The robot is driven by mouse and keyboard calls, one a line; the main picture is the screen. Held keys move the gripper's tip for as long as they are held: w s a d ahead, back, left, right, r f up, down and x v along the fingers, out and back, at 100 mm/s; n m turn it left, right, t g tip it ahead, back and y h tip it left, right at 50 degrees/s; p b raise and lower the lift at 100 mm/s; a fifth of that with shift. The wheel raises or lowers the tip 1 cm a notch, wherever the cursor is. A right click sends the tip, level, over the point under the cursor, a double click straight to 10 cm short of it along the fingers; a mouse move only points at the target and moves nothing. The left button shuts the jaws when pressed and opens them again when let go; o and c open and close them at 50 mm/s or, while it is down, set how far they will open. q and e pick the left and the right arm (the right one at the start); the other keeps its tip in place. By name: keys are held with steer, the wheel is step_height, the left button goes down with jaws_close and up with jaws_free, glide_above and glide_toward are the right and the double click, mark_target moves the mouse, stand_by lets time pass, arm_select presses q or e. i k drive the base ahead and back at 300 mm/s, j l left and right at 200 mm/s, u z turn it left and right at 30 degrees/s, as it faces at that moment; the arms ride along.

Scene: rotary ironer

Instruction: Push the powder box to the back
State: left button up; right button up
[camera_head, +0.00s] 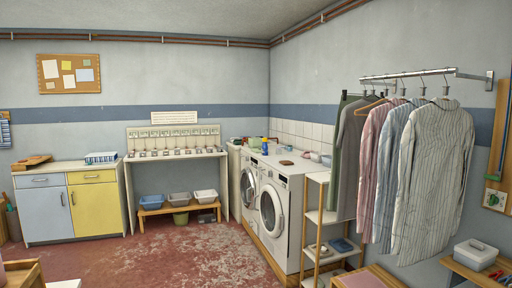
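Neither of my grippers is in view. No box can be surely told as the powder box at this size. A small blue and yellow container (265,146) stands upright on top of the white washing machines, towards their back end, and may be it. Other small items crowd around it, so its exact shape and the room behind it are hard to tell.
Two white front-loading machines (283,216) stand along the right wall. A wooden shelf rack (313,228) and hanging shirts (432,180) are nearer. A blue and yellow cabinet (92,205) stands at the left. The red floor (185,262) between is mostly clear.

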mark_target(255, 142)
steer(key=i+u, duration=0.3)
steer(key=i, duration=0.5)
steer(key=i+l+u, duration=0.25)
steer(key=i, duration=0.55)
steer(key=i+j, duration=0.1)
steer(key=i, duration=2.35)
steer(key=i+j, duration=0.1)
steer(key=i, duration=0.75)
steer(key=i+z, duration=0.25)
steer(key=i, duration=0.3)
steer(key=i+z, duration=0.25)
steer(key=i, duration=0.3)
steer(key=i+j+z, duration=0.15)
steer(key=i+z, duration=0.15)
steer(key=i, duration=0.25)
